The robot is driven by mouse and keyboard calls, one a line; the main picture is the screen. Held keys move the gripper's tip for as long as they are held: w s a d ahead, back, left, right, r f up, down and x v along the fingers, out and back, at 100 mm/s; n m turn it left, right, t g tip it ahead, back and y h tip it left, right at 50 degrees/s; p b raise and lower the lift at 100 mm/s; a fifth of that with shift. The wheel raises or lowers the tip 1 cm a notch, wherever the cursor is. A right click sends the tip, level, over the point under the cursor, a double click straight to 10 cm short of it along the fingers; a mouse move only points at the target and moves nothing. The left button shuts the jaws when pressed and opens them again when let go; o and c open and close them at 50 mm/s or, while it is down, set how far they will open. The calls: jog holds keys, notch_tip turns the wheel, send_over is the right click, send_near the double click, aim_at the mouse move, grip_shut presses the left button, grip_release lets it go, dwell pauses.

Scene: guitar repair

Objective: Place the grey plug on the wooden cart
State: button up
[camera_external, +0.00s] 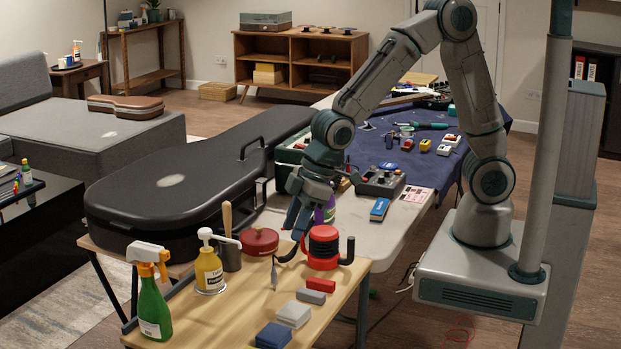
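The light wooden top in the foreground (235,325) appears to be the wooden cart. A small, narrow grey piece (274,274) stands or hangs over it at the end of a dark curved part, beside a red and black round object (323,247). It may be the grey plug, but it is too small to tell. A flat grey block (311,296) lies on the wood to its right. My gripper (296,226) points down above the cart's back edge, left of the red and black object. Its fingertips are too small to show whether they hold anything.
On the cart stand a green spray bottle (153,304), a yellow pump bottle (209,269), a red tin (259,241) and several coloured blocks. A black guitar case (180,190) lies behind. A purple bottle (329,211) is close to my gripper. The cart's front middle is clear.

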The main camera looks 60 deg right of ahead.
jog(key=shift+s+d+r, duration=0.15)
jog(key=shift+r, duration=0.25)
jog(key=d+r+m+h, duration=0.1)
jog(key=d+r+m, duration=0.15)
jog(key=d, duration=0.55)
jog(key=d+r+m+h, duration=0.1)
jog(key=d+r, duration=0.2)
jog(key=d, duration=0.6)
jog(key=s+d+r+m, duration=0.1)
jog(key=s+d+m, duration=0.1)
jog(key=s+d, duration=0.3)
jog(key=s+d+r+m+h, duration=0.1)
jog(key=s+d+m, duration=0.2)
jog(key=d, duration=0.7)
jog(key=shift+s+m, duration=0.35)
jog(key=shift+s, duration=0.8)
